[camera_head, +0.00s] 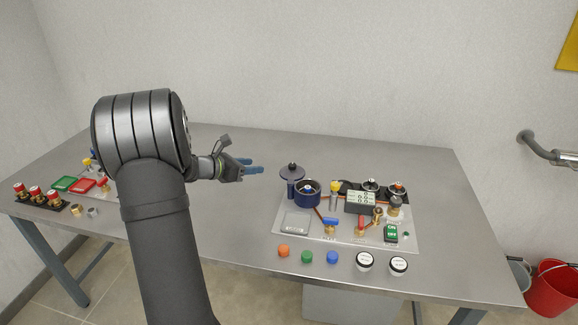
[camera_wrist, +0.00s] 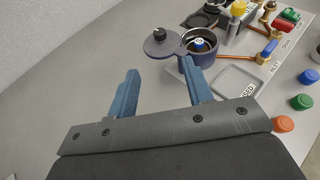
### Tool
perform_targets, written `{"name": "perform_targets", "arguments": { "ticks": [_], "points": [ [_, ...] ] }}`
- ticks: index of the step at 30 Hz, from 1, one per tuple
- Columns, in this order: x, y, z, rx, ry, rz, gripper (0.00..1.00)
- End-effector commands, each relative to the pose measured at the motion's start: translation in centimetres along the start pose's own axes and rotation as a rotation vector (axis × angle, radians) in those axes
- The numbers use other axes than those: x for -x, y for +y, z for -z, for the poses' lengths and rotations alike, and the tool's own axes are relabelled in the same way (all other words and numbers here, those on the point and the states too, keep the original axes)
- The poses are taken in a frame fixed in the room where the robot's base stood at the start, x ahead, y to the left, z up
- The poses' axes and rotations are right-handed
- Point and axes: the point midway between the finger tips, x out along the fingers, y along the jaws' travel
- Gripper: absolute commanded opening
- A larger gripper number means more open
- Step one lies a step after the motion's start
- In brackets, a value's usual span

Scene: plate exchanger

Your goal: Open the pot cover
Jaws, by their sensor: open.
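The dark blue pot (camera_head: 307,200) stands on the grey panel, right of my gripper. Its dark cover (camera_head: 292,171) with a round knob sits off to the pot's left side, and the pot's mouth is uncovered. A light and blue item shows inside the pot. In the wrist view the cover (camera_wrist: 161,44) and the pot (camera_wrist: 190,55) are beyond my fingertips. My gripper (camera_head: 257,165) is open and empty, left of the cover and apart from it. In the wrist view its two blue fingers (camera_wrist: 159,72) are spread, the right one partly overlapping the pot.
Beside the pot are a white tray (camera_head: 296,223), a blue-handled valve (camera_head: 330,222), a digital display (camera_head: 360,201) and a green switch (camera_head: 391,233). Several coloured caps (camera_head: 307,256) lie in front. The table (camera_head: 235,140) is bare behind my gripper.

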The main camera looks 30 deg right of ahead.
Motion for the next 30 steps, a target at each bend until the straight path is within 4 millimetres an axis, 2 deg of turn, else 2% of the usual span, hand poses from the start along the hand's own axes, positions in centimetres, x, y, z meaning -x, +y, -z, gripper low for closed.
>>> {"name": "perform_targets", "arguments": {
  "ticks": [4, 8, 24, 30],
  "points": [
    [0.0, 0.3, 0.0, -0.060, 0.023, 0.000, 0.46],
    [-1.7, 0.2, 0.1, -0.059, 0.023, 0.002, 0.46],
    [-13.2, 0.2, 0.3, -0.057, 0.021, 0.001, 0.46],
    [-15.9, 0.3, 0.3, -0.055, 0.020, -0.001, 0.46]
  ]
}}
